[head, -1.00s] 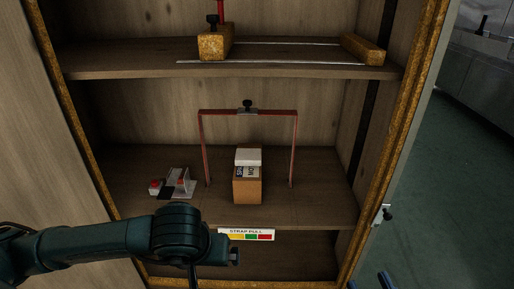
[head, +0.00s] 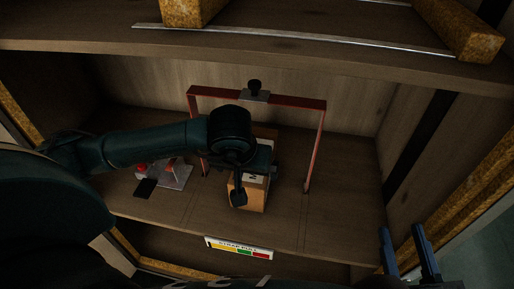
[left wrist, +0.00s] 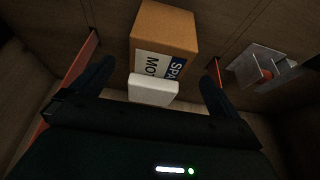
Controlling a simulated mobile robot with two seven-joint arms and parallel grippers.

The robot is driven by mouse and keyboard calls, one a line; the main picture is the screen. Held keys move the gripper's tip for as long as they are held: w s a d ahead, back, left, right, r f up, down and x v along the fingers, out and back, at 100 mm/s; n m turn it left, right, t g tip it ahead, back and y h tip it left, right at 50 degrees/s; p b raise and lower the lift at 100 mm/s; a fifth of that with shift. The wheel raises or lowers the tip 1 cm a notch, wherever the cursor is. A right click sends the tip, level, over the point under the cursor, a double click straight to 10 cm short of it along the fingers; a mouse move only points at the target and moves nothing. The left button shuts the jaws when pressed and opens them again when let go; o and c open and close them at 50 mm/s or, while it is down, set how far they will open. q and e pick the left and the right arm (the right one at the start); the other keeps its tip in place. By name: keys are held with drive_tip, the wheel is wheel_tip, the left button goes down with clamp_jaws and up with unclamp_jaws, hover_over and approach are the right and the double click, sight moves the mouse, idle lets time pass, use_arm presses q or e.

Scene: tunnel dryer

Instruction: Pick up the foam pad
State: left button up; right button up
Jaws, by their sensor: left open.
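The foam pad, a small white block (left wrist: 153,90), rests against a cardboard box (left wrist: 165,35) with a printed label in the left wrist view. In the head view my left arm hides most or all of the pad, and part of the box (head: 254,198) shows below the hand. My left gripper (left wrist: 155,82) is open, with one dark finger on each side of the pad; whether they touch it I cannot tell. My right gripper (head: 405,243) is open and empty, its blue fingers at the lower right of the head view, away from the box.
A metal bracket (head: 176,176) with a red part stands left of the box. The upper shelf (head: 300,45) lies above. The shelf (head: 345,215) right of the frame is clear.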

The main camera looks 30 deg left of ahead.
use_arm(q)
drive_tip(key=w, duration=0.3)
drive_tip(key=shift+w+a, duration=0.2)
drive_tip(key=shift+a, duration=0.2)
drive_tip(key=shift+w+a+f+b, duration=0.2)
drive_tip(key=shift+w+b, duration=0.1)
drive_tip(key=shift+w, duration=0.45)
drive_tip(key=shift+w+a+f+b, duration=0.2)
drive_tip(key=shift+w+b, duration=0.1)
drive_tip(key=shift+w, duration=0.45)
drive_tip(key=shift+w+a+f+b, duration=0.2)
drive_tip(key=shift+w+b, duration=0.1)
drive_tip(key=shift+w, duration=0.45)
drive_tip(key=c, duration=1)
